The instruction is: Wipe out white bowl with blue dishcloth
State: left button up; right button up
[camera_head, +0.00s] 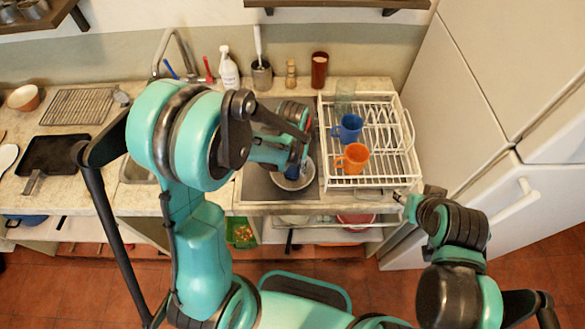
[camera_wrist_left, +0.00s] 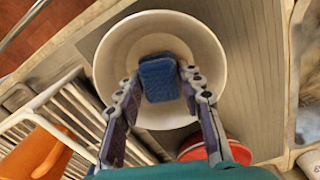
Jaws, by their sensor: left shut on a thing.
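The white bowl (camera_wrist_left: 108,62) stands on the grey drainboard left of the dish rack; part of its rim shows in the head view (camera_head: 296,186). The blue dishcloth (camera_wrist_left: 160,78), a folded pad, is between the fingers of my left gripper (camera_wrist_left: 160,82), inside the bowl's outline. I cannot tell whether the cloth touches the bowl's bottom. In the head view my left arm and gripper (camera_head: 293,168) cover much of the bowl and cloth. My right gripper (camera_head: 402,198) is low at the right, in front of the rack, apart from the bowl; its fingers are too small to read.
The white dish rack (camera_head: 395,170) holds a blue mug (camera_head: 348,128) and an orange mug (camera_head: 352,158), close on the bowl's right. A red round item (camera_wrist_left: 238,152) sits close to the bowl. Bottles and cups line the wall; the fridge (camera_head: 470,100) bounds the right.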

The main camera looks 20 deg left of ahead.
pick_arm(q)
jog(key=shift+f+b, duration=0.6)
dwell(0.4)
jog(key=shift+w+a, duration=0.15)
jog(key=shift+w, duration=0.15)
jog(key=shift+s+a, duration=0.15)
jog(key=shift+b, duration=0.3)
jog(key=shift+s, duration=0.4)
jog(key=shift+s, duration=0.1)
